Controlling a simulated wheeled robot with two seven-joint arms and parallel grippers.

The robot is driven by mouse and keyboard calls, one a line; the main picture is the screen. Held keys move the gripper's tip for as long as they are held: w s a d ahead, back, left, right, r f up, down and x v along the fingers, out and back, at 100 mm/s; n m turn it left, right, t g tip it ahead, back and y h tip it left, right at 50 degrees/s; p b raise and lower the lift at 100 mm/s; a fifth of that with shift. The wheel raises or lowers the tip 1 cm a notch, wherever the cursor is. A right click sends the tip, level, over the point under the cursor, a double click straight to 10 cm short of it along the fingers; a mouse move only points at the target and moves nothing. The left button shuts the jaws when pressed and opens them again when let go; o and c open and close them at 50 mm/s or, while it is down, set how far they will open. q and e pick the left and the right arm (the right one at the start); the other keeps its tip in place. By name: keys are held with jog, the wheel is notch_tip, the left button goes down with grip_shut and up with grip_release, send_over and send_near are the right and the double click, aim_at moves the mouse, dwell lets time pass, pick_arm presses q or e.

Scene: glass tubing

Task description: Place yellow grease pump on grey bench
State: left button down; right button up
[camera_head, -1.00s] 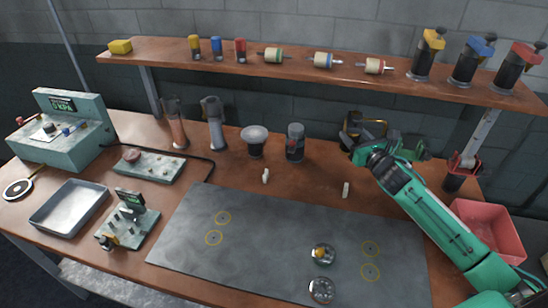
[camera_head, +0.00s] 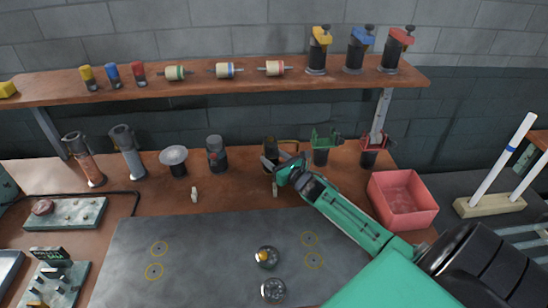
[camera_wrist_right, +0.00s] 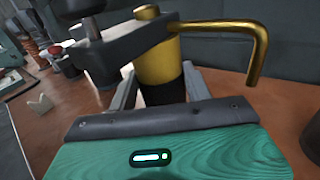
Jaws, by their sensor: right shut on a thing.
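The yellow grease pump (camera_head: 269,147) is at the back of the wooden table; it has a brass-yellow body, a dark lower part and a bent brass handle. It fills the middle of the right wrist view (camera_wrist_right: 158,62). My right gripper (camera_head: 275,163) is shut on its body, which the gripper partly hides. I cannot tell whether its base touches the table. The grey bench (camera_head: 460,232) appears as a dark grey surface at the far right, bearing a pale rack with white tubes (camera_head: 504,152). My left gripper is out of view.
A green-topped pump (camera_head: 322,150), a red-topped pump (camera_head: 371,154) and a red bin (camera_head: 401,200) stand right of my gripper. A dark canister (camera_head: 216,155) stands left. A shelf (camera_head: 200,84) runs above. The grey mat (camera_head: 200,262) is mostly clear.

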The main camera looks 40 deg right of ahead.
jog(key=shift+f, duration=0.1)
jog(key=o, duration=1.3)
jog(key=shift+c, duration=0.2)
jog(key=shift+s, duration=0.25)
jog(key=s+b, duration=0.2)
jog(key=s, duration=0.7)
jog(key=shift+s+d, duration=0.15)
jog(key=shift+s, duration=0.2)
jog(key=shift+s+d, duration=0.1)
jog(key=shift+s, duration=0.8)
